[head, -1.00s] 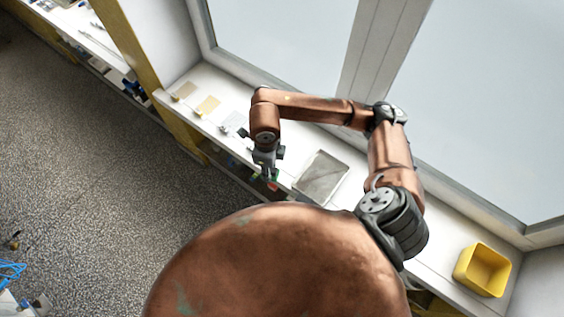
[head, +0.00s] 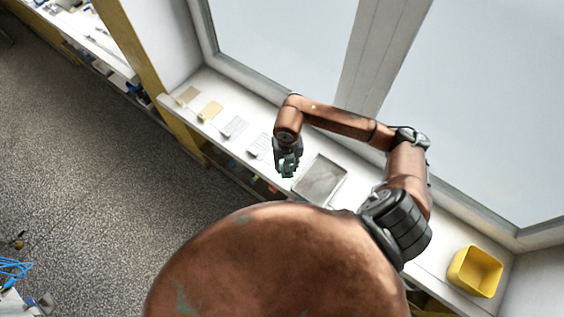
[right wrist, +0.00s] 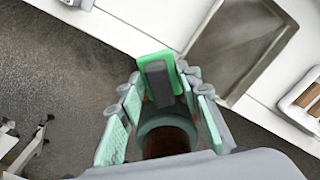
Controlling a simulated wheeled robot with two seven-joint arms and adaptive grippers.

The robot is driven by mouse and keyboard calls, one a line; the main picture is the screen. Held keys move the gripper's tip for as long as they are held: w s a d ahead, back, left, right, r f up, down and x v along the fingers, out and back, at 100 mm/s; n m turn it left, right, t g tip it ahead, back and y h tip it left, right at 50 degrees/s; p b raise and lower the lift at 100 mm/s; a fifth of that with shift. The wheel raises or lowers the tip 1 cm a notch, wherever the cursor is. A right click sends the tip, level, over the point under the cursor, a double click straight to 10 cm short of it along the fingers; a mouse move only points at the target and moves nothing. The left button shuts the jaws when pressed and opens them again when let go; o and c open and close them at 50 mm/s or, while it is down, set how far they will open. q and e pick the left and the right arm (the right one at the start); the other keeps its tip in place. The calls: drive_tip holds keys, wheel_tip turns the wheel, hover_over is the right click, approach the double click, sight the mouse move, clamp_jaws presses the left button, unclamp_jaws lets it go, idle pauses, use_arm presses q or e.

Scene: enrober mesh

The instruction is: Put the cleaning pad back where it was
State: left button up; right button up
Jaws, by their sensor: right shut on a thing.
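My right gripper (head: 288,165) is beside the left end of the metal tray. In the right wrist view its teal-padded fingers (right wrist: 158,85) are shut on the cleaning pad (right wrist: 145,62), a bright green block with a dark grey part on its near face. The pad sits at the fingertips and appears to be off the surface, near the counter's front edge. In the head view the pad is small and mostly hidden by the gripper. My left gripper is not in view.
The shallow metal tray (head: 320,180) lies on the white counter (head: 405,225) under the window. A yellow bin (head: 474,272) stands at the right end. Speckled floor (head: 90,160) lies in front.

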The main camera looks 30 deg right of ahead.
drive_tip(key=w+f, duration=0.2)
drive_tip(key=w+d+f, duration=0.1)
drive_tip(key=w+f, duration=0.1)
drive_tip(key=w+f+p, duration=0.1)
drive_tip(key=w+f, duration=0.1)
drive_tip(key=shift+d, duration=0.25)
wheel_tip(320, 180, down, 3)
drive_tip(key=shift+p, duration=0.6)
drive_tip(key=shift+d+f, duration=0.1)
drive_tip(key=shift+f, duration=0.15)
drive_tip(key=shift+w, duration=0.1)
drive_tip(key=shift+f, duration=0.2)
drive_tip(key=o, duration=1.3)
drive_tip(key=shift+o, duration=0.2)
drive_tip(key=shift+r, duration=0.1)
